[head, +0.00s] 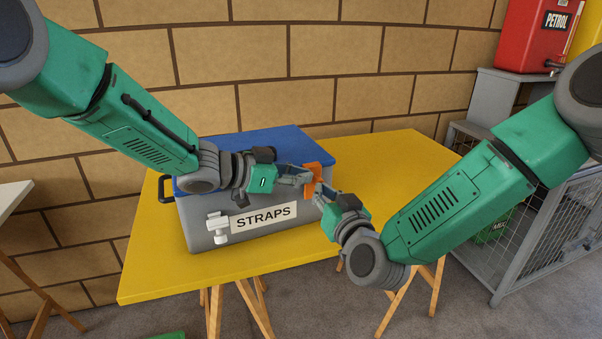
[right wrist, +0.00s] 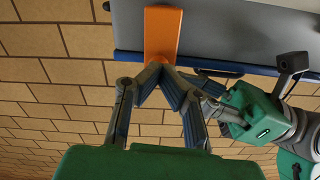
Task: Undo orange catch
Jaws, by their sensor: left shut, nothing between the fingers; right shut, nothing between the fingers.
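A grey box (head: 200,225) with a blue lid (head: 245,143) and a STRAPS label sits on the yellow table. The orange catch (head: 319,170) is at the right of the box's front. In the right wrist view the orange catch (right wrist: 162,30) runs along the grey wall to the lid's rim; I cannot tell if it is fastened. My right gripper (head: 320,187) is shut and empty, its tips at the catch's lid end (right wrist: 163,68); contact is unclear. My left gripper (head: 306,178) is shut and empty, close to the catch's left side.
A white catch (head: 217,228) is on the box's front left. The yellow table (head: 400,160) is bare right of the box. A brick wall stands behind. At right are a wire cage (head: 555,245) and a red petrol container (head: 530,35).

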